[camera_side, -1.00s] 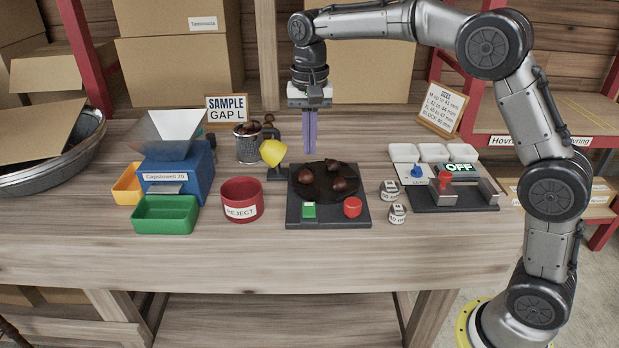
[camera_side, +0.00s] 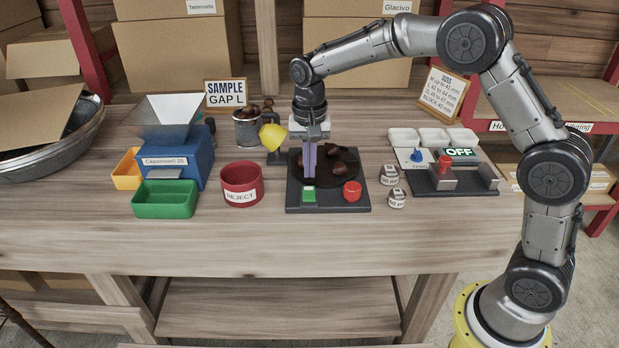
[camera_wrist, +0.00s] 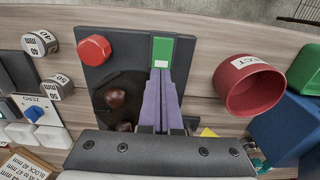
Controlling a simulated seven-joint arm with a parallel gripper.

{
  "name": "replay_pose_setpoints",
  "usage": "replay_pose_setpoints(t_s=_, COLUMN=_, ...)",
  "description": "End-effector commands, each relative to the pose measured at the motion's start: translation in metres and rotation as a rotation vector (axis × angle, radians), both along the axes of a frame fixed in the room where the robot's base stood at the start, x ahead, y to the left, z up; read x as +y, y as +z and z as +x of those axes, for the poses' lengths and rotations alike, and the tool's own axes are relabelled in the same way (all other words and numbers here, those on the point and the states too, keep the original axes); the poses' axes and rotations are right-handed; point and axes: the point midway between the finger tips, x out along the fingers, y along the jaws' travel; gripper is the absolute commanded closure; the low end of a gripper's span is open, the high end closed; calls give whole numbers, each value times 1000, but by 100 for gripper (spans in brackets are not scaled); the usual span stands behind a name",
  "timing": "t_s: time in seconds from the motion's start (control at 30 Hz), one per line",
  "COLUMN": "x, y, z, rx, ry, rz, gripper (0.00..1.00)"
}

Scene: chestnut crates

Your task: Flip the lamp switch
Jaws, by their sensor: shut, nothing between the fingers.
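The lamp unit is a dark base plate (camera_side: 330,204) with a round dark turntable, a yellow lamp head (camera_side: 272,136) on a stand at its back left, a green switch (camera_side: 309,196) at its front left and a red button (camera_side: 352,191) at its front right. My gripper (camera_side: 309,178) is shut and empty, its purple fingers pointing down over the left part of the turntable, just behind the green switch. In the wrist view the fingertips (camera_wrist: 161,72) lie right beside the green switch (camera_wrist: 162,49); I cannot tell whether they touch it.
Several brown chestnuts (camera_side: 336,165) lie on the turntable. A red reject bin (camera_side: 240,184) stands to the left, with a green tray (camera_side: 165,199) and a blue hopper machine beyond. Ring gauges (camera_side: 389,175) and a gauge fixture reading OFF (camera_side: 455,188) stand to the right. The front table strip is clear.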

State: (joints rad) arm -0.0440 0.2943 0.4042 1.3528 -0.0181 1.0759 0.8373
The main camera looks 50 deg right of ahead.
Motion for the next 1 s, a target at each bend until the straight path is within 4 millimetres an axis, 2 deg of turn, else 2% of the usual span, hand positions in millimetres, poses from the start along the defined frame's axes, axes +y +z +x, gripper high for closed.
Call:
replay_pose_setpoints(t_s=0.1, x=-1, y=-18, z=0, rx=2, ry=0, rz=-1, gripper=100)
replay_pose_setpoints(t_s=0.3, x=-1, y=-33, z=1, rx=1, ry=0, rz=-1, gripper=100)
replay_pose_setpoints(t_s=1.0, x=-2, y=-41, z=1, rx=42, ry=-2, rz=36, gripper=100)
